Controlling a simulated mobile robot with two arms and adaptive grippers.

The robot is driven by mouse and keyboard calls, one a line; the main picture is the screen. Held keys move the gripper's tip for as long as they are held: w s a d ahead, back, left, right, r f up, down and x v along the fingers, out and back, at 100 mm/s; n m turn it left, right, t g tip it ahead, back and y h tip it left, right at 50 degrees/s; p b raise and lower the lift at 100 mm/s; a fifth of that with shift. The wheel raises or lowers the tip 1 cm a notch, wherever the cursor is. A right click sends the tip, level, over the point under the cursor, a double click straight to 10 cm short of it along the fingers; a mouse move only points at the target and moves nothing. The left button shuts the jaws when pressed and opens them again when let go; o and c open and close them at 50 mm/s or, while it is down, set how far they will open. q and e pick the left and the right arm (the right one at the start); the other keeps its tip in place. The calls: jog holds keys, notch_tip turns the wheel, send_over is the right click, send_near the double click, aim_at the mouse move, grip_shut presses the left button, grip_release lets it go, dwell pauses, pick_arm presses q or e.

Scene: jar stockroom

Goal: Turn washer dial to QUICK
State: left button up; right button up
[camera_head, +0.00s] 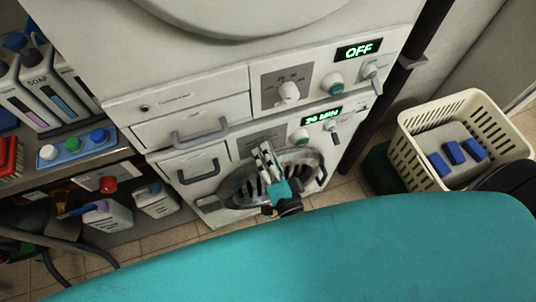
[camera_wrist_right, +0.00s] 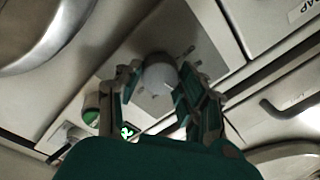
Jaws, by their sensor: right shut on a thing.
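The lower machine's white round dial (camera_wrist_right: 160,75) sits between the two fingers of my right gripper (camera_wrist_right: 155,98) in the right wrist view. The fingers are shut on it from both sides. The panel marks around it are too small to read. In the head view my right gripper (camera_head: 266,158) reaches up to the lower panel and hides this dial. The lower display (camera_head: 321,115) glows green and seems to read 20 MIN. The upper machine has its own white dial (camera_head: 289,91) and a display (camera_head: 358,50) reading OFF. My left gripper is not in view.
The lower round door (camera_head: 235,187) lies just under my right gripper. A grey drawer handle (camera_head: 200,133) juts out to the left. A cream basket (camera_head: 416,160) with blue blocks stands at right. Shelves with soap bottles (camera_head: 38,82) fill the left side. A teal surface covers the front.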

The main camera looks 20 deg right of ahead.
jog(key=shift+m, duration=1.1)
jog(key=o, duration=1.2)
jog(key=shift+c, duration=0.2)
jog(key=s, duration=1.2)
jog(key=shift+d+f, duration=0.25)
jog(key=shift+f, duration=0.05)
